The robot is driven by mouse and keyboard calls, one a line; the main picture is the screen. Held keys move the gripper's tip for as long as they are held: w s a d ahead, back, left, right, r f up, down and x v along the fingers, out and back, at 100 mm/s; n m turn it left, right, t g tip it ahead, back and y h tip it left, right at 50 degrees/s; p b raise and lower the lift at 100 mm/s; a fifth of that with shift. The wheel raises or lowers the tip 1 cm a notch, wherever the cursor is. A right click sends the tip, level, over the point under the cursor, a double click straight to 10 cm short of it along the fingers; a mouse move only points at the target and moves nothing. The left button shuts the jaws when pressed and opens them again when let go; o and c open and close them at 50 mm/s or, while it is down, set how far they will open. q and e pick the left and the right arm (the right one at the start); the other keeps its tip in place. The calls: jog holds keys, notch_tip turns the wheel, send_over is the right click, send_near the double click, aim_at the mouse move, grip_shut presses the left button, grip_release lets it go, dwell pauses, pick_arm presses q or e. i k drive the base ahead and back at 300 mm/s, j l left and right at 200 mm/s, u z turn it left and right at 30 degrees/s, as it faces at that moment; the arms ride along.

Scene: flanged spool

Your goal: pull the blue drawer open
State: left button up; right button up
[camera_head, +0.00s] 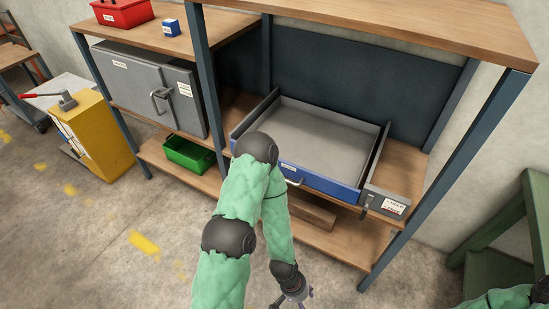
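The blue drawer (325,183) is a wide open-topped tray with a blue front and a bare grey inside. It sits between grey side walls on the middle shelf of the rack. A pale handle (294,182) shows on its front, and my arm hides the front's left end. I cannot tell how far the drawer stands out. My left gripper (292,300) points down at the bottom edge, below and in front of the drawer, apart from the handle. It is small and partly cut off, so its opening is unclear. My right gripper is out of view.
A grey cabinet (140,85) with a handle stands left of the drawer. A green bin (189,155) is on the lower shelf, and a red bin (122,13) and blue box (171,28) on top. Rack posts flank the drawer. Floor in front is free.

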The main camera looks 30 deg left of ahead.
aim_at(308, 142)
jog(key=u, duration=1)
